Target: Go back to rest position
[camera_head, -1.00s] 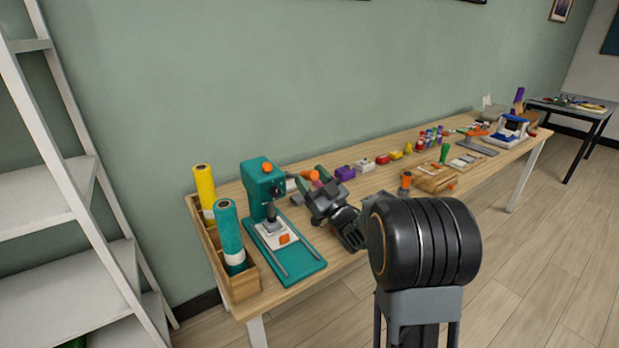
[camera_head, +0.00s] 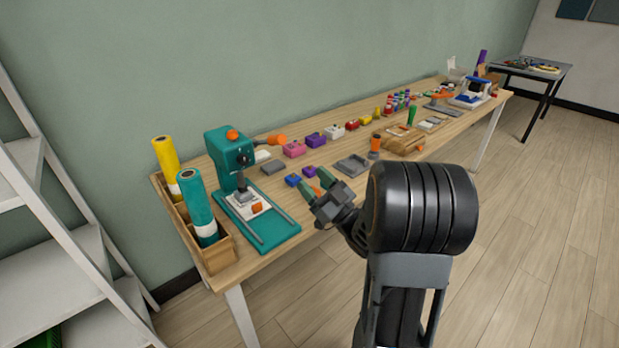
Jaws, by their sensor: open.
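My gripper (camera_head: 318,188) is open and empty. My gripper is apart from the press.
A wooden box (camera_head: 218,259) with a yellow roll (camera_head: 165,156) and a teal roll (camera_head: 196,197) stands at the table's left end. A grey tray (camera_head: 352,165) and a wooden board (camera_head: 398,145) lie to the right. A white shelf (camera_head: 60,200) stands left. The floor at right is clear.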

